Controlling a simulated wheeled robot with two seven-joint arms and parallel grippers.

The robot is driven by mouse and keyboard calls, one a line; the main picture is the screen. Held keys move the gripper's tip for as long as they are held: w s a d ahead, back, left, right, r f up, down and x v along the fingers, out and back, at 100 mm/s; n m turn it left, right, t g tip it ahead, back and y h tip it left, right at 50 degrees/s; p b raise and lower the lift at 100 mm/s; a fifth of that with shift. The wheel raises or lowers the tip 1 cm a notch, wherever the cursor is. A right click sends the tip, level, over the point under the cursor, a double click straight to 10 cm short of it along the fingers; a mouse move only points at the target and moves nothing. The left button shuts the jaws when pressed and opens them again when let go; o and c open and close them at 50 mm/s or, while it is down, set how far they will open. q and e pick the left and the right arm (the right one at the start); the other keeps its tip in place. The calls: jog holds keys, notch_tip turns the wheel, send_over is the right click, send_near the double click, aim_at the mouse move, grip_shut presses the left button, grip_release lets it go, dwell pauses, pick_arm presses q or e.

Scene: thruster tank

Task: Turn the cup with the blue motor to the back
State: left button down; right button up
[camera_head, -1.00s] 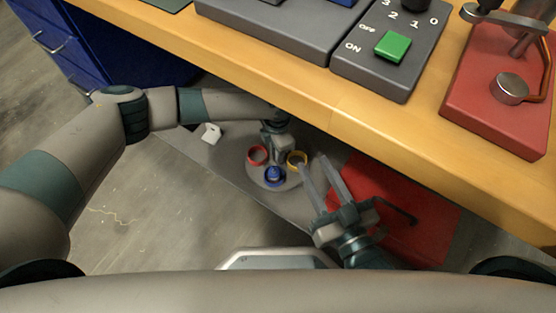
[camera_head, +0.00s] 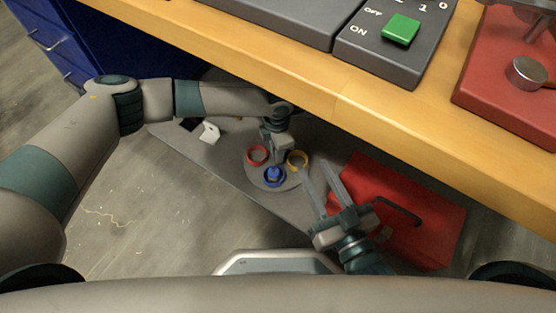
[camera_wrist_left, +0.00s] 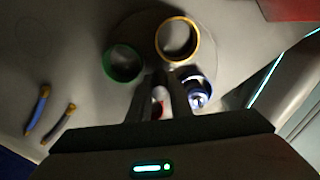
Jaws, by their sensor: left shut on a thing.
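The blue cup with the blue motor (camera_head: 275,176) is at the front of a round grey disc (camera_head: 262,178), nearest my body. In the wrist view the blue cup (camera_wrist_left: 199,92) is right of the fingers, partly hidden. A red cup (camera_head: 257,155) is on the left and a yellow cup (camera_head: 298,159) on the right. A green cup (camera_wrist_left: 123,63) shows in the wrist view. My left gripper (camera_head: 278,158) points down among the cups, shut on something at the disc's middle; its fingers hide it. My right gripper (camera_head: 318,170) is open and empty, right of the disc.
The disc stands on a grey surface below the wooden table edge (camera_head: 340,105). A red box with a dark handle (camera_head: 420,235) lies at the right. A white object (camera_head: 209,132) lies at the left. Two blue-and-orange tools (camera_wrist_left: 48,115) show in the wrist view.

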pick_arm(q)
jog(key=shift+w, duration=0.1)
dwell(0.5)
jog(key=c, duration=1.7)
grip_release()
jog(key=shift+a, duration=0.1)
jog(key=shift+r+p, duration=3.55)
jog(key=shift+r, duration=0.95)
